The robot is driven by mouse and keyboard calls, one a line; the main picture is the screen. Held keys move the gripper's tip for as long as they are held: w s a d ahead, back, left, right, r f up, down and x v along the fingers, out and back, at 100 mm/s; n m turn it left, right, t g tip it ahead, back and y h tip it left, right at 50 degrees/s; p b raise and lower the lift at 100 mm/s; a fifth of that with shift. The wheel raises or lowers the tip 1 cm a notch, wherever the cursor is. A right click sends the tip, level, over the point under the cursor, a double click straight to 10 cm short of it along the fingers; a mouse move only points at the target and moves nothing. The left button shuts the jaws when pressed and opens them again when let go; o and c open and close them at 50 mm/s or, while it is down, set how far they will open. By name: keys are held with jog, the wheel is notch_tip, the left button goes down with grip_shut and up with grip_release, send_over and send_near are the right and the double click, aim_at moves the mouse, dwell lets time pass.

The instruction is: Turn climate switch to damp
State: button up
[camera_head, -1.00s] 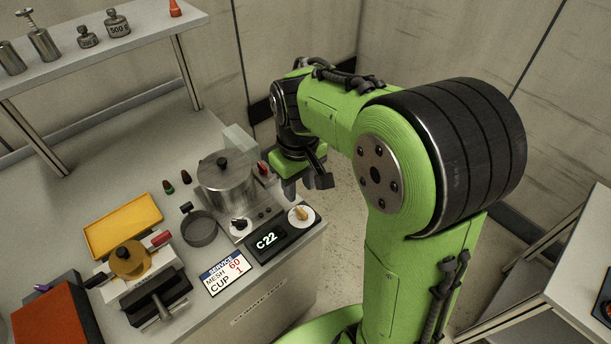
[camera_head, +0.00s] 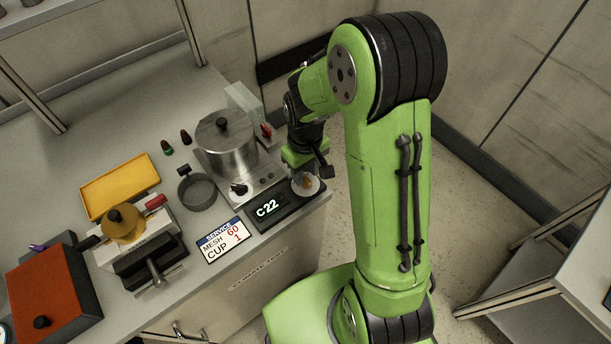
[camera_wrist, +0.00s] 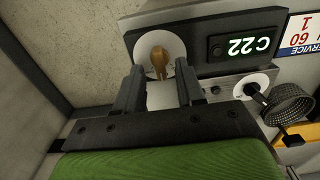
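The climate switch (camera_head: 307,183) is a tan knob on a round white dial, at the right end of a black panel with a lit C22 display (camera_head: 267,208). In the wrist view the knob (camera_wrist: 160,62) lies just beyond and between my fingertips, pointing roughly down the picture. My gripper (camera_wrist: 158,72) is open, with a finger on either side of the knob and no clear contact. In the head view my gripper (camera_head: 308,166) is above the dial and partly hides it. I cannot read any damp mark on the dial.
A metal pot (camera_head: 226,150) stands on a unit with a black knob (camera_head: 238,188) left of my gripper. A red-handled part (camera_head: 266,131) is close behind. A service card (camera_head: 223,240) lies left of the display. Open floor lies right of the bench edge.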

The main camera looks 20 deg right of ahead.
jog(key=shift+f, duration=0.85)
jog(key=shift+c, duration=0.3)
grip_shut()
jog(key=shift+m, duration=0.3)
jog(key=m, duration=0.4)
jog(key=shift+b, duration=0.3)
jog(key=shift+m, duration=2.1)
